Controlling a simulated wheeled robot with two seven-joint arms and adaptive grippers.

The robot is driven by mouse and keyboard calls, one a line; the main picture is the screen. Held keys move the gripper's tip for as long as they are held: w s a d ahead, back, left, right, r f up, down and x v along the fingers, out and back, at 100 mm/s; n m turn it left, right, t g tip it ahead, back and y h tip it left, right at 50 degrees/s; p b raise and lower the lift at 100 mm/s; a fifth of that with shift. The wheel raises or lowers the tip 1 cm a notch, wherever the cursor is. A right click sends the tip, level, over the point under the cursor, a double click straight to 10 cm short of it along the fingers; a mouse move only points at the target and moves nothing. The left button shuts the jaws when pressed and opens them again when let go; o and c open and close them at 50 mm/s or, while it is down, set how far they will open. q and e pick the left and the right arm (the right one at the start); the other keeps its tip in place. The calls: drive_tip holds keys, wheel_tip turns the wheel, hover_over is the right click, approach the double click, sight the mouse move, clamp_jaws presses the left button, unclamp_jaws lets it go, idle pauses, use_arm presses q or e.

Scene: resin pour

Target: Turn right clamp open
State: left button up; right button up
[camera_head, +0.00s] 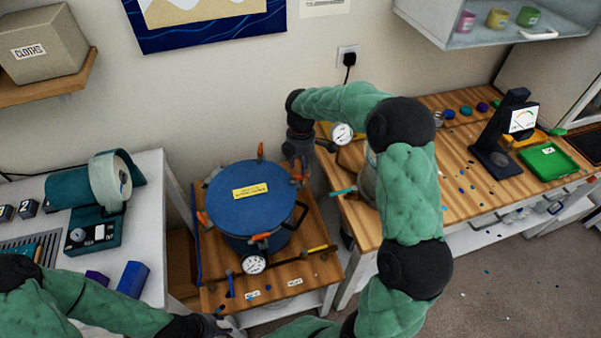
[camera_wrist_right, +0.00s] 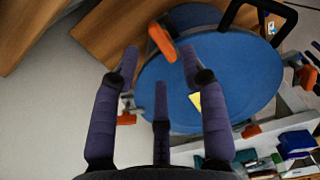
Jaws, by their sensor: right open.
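The blue pressure pot (camera_head: 255,198) stands on a wooden stand, its round blue lid (camera_wrist_right: 225,85) held by orange-handled clamps. The right clamp (camera_head: 298,178) is at the lid's right edge, beside the black handle (camera_head: 300,215). In the right wrist view the right clamp's orange lever (camera_wrist_right: 162,42) lies between the spread fingertips of my right gripper (camera_wrist_right: 160,62). The gripper is open; whether a finger touches the lever is unclear. In the head view my right gripper (camera_head: 300,158) is just above that clamp. My left gripper (camera_head: 222,324) is at the bottom edge, its fingers mostly hidden.
Other clamps sit at the lid's back (camera_head: 260,151), left (camera_head: 203,218) and front (camera_head: 261,237). A pressure gauge (camera_head: 253,263) is at the pot's front. The right workbench (camera_head: 460,185) holds a dial stand and a green tray. A grey table (camera_head: 150,180) stands left.

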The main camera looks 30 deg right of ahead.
sight(299, 178)
drive_tip(key=shift+f+b, duration=0.35)
drive_tip(key=shift+f, duration=1.75)
clamp_jaws()
